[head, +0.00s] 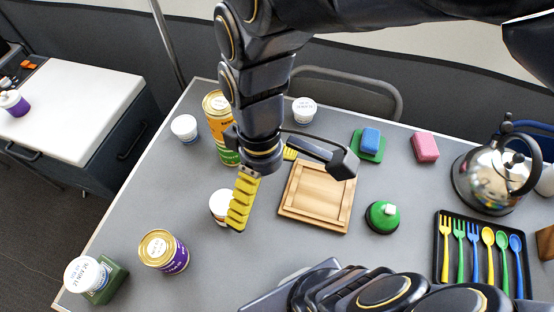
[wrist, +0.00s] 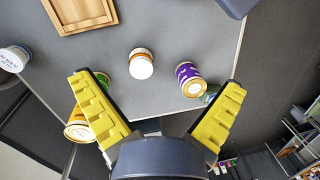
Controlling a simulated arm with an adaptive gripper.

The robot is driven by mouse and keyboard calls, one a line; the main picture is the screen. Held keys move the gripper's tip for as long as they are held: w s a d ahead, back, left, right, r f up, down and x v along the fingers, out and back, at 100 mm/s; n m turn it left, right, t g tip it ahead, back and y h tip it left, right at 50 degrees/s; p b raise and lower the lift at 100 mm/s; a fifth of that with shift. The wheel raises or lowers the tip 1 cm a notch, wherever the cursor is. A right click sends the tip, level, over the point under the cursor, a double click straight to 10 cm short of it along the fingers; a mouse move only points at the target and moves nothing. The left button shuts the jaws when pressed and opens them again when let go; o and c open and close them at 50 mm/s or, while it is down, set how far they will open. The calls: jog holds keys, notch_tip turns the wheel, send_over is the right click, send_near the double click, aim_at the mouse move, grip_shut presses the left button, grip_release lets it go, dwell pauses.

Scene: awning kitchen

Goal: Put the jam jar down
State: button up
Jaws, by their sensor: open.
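A small white-lidded jar (head: 219,207), which looks like the jam jar though its label is mostly hidden, stands upright on the grey table. In the head view my near yellow finger partly covers it. In the wrist view the jar (wrist: 141,63) shows whole, beyond the fingertips and between their lines, with bare table around it. My gripper (head: 264,190) is open, with its two yellow ridged fingers spread wide and nothing between them. In the wrist view the gripper (wrist: 157,83) shows a clear gap to the jar.
A purple can (head: 163,251) stands to the jar's lower left, and a tall yellow-green can (head: 213,104) behind. Bare table lies between jar and purple can.

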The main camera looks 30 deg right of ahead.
jog(key=s+m, duration=0.1)
jog(key=m, duration=0.1)
jog(key=s+r+m, duration=0.1)
jog(key=s+m, duration=0.1)
jog(key=s+d+r+m, duration=0.1)
jog(key=s+m, duration=0.1)
jog(key=shift+h, duration=0.3)
dwell(0.8)
